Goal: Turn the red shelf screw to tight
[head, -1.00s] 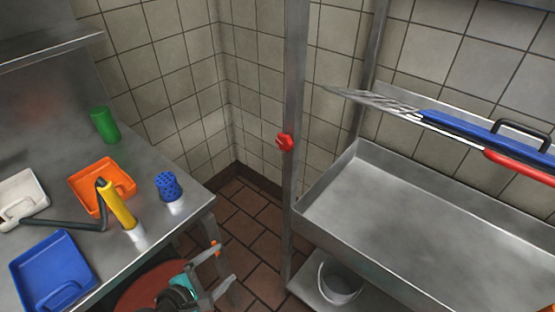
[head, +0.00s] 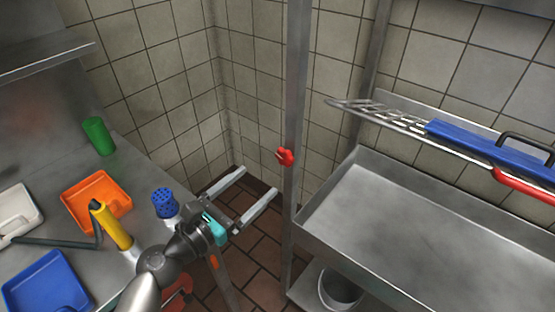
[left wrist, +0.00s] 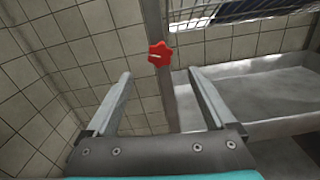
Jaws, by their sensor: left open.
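The red shelf screw (head: 285,157) is a small knob on the upright metal post (head: 296,110) in the head view. It also shows in the left wrist view (left wrist: 159,54), star-shaped with a pale mark, beyond the fingertips and roughly centred between them. My left gripper (head: 258,182) is open and empty, a little left of and below the screw in the head view, apart from it. Its two fingers point toward the post in the wrist view (left wrist: 158,82). My right gripper is not in view.
A metal counter at left holds an orange tray (head: 75,211), a blue tray (head: 38,290), a green cup (head: 99,136), a blue perforated shaker (head: 164,201) and a yellow-handled tool (head: 112,226). A steel sink (head: 400,225) and a rack with a blue item (head: 480,146) stand right.

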